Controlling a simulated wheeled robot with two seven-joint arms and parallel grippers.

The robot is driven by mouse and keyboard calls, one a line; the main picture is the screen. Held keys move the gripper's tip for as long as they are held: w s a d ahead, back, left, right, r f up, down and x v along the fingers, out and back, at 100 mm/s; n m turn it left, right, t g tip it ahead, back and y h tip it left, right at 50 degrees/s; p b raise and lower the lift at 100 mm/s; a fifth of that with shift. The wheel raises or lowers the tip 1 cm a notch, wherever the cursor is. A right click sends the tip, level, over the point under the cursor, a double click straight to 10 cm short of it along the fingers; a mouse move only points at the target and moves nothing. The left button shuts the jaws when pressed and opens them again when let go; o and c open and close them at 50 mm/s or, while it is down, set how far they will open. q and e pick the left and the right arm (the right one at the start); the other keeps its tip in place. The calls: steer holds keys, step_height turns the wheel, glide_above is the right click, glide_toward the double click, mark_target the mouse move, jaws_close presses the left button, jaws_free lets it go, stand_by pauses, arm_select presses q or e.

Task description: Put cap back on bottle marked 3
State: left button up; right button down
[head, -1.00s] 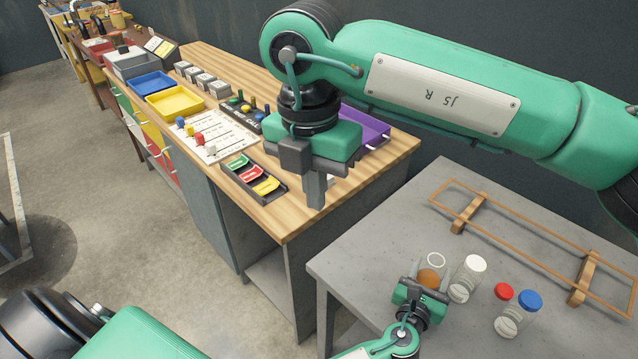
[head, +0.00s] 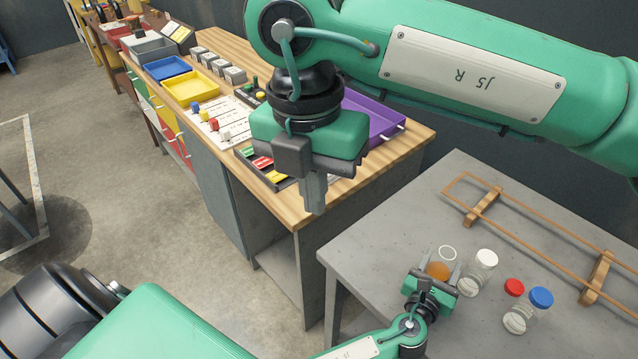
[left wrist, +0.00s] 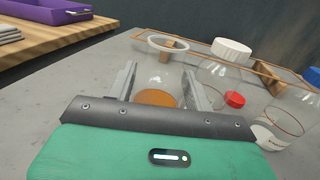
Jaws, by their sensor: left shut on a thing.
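An open clear bottle (head: 438,271) with amber contents and a bare white-ringed mouth stands on the grey table. My left gripper (head: 440,277) is shut on this bottle, a finger on each side; the left wrist view shows the bottle (left wrist: 158,76) between the fingers (left wrist: 160,88). A loose red cap (head: 514,288) lies on the table to the right; it also shows behind a clear bottle in the left wrist view (left wrist: 235,100). No number is readable on any bottle. My right gripper (head: 315,195) hangs empty over the wooden bench's near corner; its finger gap is hidden.
A white-capped bottle (head: 478,276) stands close right of the held bottle, and a blue-capped bottle (head: 515,320) further right. A wooden rack (head: 482,207) lies behind them. The grey table (head: 385,225) is clear at its left. The wooden bench holds a purple tray (head: 375,120).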

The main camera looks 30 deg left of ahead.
steer(key=s+d+r+n, duration=0.1)
steer(key=s+r+n, duration=0.1)
steer(key=s, duration=0.5)
steer(key=s+d+r+n, duration=0.1)
steer(key=s+r+n, duration=0.1)
steer(key=s+r, duration=0.2)
steer(key=s, duration=0.3)
steer(key=shift+s+d+r, duration=0.2)
steer(key=shift+s+d, duration=0.1)
steer(key=shift+s, duration=0.1)
stand_by(1.1)
steer(key=shift+n, duration=0.9)
steer(key=shift+s+d+r, duration=0.3)
steer(key=shift+s+d, duration=0.15)
steer(key=shift+d, duration=0.2)
steer(key=shift+s+d+r, duration=0.35)
steer(key=shift+s+d, duration=0.15)
steer(key=shift+d, duration=0.15)
steer(key=shift+s+d+r, duration=0.3)
steer(key=shift+s+d, duration=0.15)
steer(key=shift+d, duration=0.2)
steer(key=shift+s+d+r, duration=0.1)
steer(key=shift+s+d, duration=0.15)
steer(key=shift+d, duration=0.05)
